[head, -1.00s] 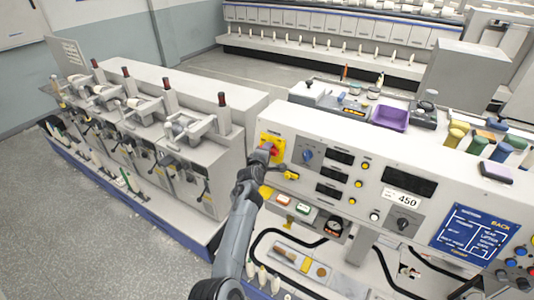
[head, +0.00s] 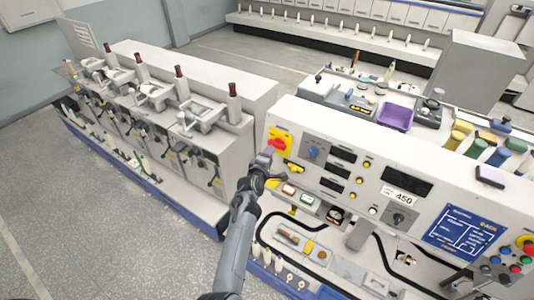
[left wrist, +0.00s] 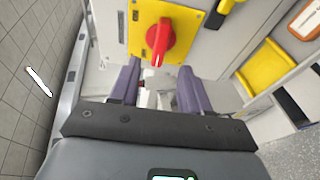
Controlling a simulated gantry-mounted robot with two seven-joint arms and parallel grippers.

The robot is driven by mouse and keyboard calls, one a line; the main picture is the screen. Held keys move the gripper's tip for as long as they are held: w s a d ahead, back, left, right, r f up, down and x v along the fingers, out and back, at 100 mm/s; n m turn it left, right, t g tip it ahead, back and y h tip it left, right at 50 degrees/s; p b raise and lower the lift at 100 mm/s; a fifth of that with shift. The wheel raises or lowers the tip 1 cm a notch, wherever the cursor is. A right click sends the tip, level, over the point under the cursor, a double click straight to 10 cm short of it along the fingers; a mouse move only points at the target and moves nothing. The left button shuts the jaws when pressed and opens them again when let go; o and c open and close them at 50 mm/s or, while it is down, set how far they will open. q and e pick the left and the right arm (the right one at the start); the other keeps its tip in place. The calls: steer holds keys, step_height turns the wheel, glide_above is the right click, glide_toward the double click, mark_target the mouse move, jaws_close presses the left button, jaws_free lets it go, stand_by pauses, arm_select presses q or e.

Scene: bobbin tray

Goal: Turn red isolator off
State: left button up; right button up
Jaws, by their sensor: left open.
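The red isolator (head: 278,144) is a rotary knob on a yellow plate (head: 288,133) at the left end of the light grey control panel. In the left wrist view the red knob (left wrist: 160,40) stands out from its yellow plate (left wrist: 198,12), its handle running nearly up and down the picture with a slight tilt. My left gripper (head: 268,156) is just below and in front of the knob in the head view. In the left wrist view its purple fingers (left wrist: 158,88) are apart, with nothing held between them; the knob appears above the gap, apparently clear of both.
A yellow handle (head: 295,168) sits just below the isolator. A blue knob (head: 314,152), displays and lit buttons lie to its right. A grey machine with red-topped spindles (head: 233,100) stands at the left. Floor at the far left is clear.

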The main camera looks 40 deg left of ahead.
arm_select(q)
steer(key=shift+v, duration=1.25)
steer(key=shift+s, duration=0.1)
steer(key=s+d+f+m+g+h, duration=0.1)
steer(key=s+d+m+g+h, duration=0.1)
steer(key=s+d+m, duration=0.5)
steer(key=s+d+f+m+g+h, duration=0.2)
steer(key=s+d+m+g, duration=0.3)
steer(key=s, duration=1.4)
steer(key=s+d+f+m+g+h, duration=0.1)
steer(key=s+d+f+m+g, duration=0.1)
steer(key=s+d+m, duration=0.8)
steer(key=s+m+g, duration=0.1)
steer(key=s, duration=0.2)
steer(key=shift+f+m+h, duration=0.25)
steer(key=shift+m+h, duration=0.15)
